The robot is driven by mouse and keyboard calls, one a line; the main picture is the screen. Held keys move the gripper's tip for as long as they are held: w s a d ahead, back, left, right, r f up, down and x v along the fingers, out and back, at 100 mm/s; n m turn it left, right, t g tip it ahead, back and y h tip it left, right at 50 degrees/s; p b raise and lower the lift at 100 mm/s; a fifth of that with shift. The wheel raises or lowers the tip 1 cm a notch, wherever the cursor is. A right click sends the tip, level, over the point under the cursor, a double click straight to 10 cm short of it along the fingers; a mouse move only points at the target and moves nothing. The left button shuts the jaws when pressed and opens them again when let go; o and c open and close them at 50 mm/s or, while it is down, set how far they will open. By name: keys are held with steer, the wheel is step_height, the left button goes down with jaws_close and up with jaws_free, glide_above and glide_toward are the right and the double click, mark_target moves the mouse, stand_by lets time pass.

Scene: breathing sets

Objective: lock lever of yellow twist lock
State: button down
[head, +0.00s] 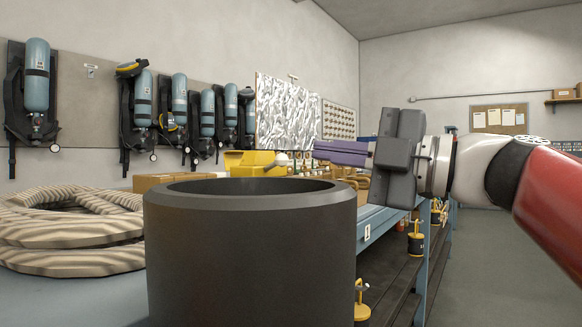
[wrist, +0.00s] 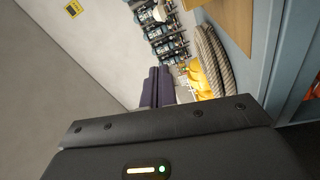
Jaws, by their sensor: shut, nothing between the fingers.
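My gripper (head: 343,154) is held up in the air right of the middle of the head view, its purple fingers pointing left. The fingers are together and empty; they also show in the wrist view (wrist: 157,88). I cannot tell which of these, if any, is the yellow twist lock. No lever can be made out. My gripper is apart from them all.
Coiled striped hose (head: 70,230) lies on the blue bench (head: 375,228) at left. An open yellow case (head: 250,160) and cardboard boxes stand farther back. Breathing sets (head: 37,80) hang on the wall. The grey floor (head: 485,270) at right is clear.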

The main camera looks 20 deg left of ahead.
mark_target(285, 158)
steer(key=shift+s+a+f+n+g, duration=0.2)
steer(key=shift+s+f+n+g, duration=0.1)
steer(key=shift+f+g, duration=0.15)
steer(key=w+a, duration=0.1)
steer(key=a, duration=0.1)
steer(key=w+a, duration=0.1)
steer(key=a, duration=0.2)
steer(key=w+a, duration=0.2)
steer(key=a, duration=0.1)
steer(key=shift+w+a, duration=0.1)
steer(key=shift+a, duration=0.15)
steer(key=shift+w+d, duration=0.25)
steer(key=shift+w, duration=0.15)
steer(key=shift+w+d, duration=0.1)
